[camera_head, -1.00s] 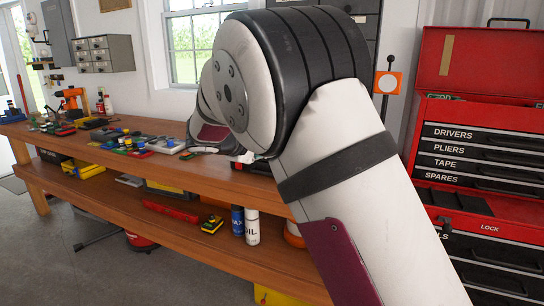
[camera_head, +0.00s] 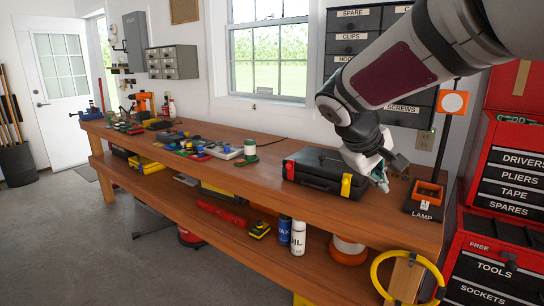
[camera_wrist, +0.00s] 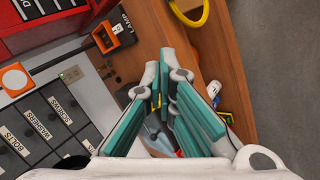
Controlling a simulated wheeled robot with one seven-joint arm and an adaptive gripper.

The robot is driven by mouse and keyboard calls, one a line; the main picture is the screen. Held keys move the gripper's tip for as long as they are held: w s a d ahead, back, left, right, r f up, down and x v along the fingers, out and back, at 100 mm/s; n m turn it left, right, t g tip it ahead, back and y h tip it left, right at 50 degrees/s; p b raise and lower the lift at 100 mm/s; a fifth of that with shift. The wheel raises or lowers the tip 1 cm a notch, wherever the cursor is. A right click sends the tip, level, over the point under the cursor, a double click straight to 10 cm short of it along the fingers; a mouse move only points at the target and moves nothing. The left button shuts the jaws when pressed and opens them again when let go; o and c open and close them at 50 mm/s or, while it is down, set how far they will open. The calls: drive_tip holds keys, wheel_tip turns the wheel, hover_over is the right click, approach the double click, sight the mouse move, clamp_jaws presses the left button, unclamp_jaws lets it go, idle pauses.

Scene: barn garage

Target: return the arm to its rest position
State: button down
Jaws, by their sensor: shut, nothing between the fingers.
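My arm (camera_head: 425,60) reaches in from the upper right in the head view, bending down at its wrist. My gripper (camera_head: 383,181) hangs over the right part of the workbench (camera_head: 240,170), just right of the black toolbox (camera_head: 318,172). In the wrist view, the teal fingers of my gripper (camera_wrist: 164,75) are close together with nothing held between them. Whether the fingertips touch the bench cannot be told.
The lamp stand (camera_head: 425,195) stands right of my gripper, near the red tool chest (camera_head: 515,170). Labelled drawers (camera_head: 345,45) hang on the wall behind the arm. A yellow hose (camera_head: 375,275) hangs at the bench's near end.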

drive_tip(key=s+a+m+y+p, duration=0.2)
drive_tip(key=s+y, duration=0.1)
drive_tip(key=s, duration=1.3)
drive_tip(key=s+a+m+y+p, duration=0.1)
drive_tip(key=s+m+y+p, duration=0.1)
drive_tip(key=s, duration=1.4)
drive_tip(key=shift+a+f+m+g+y, duration=0.4)
drive_tip(key=shift+m+y, duration=0.1)
drive_tip(key=shift+y, duration=0.2)
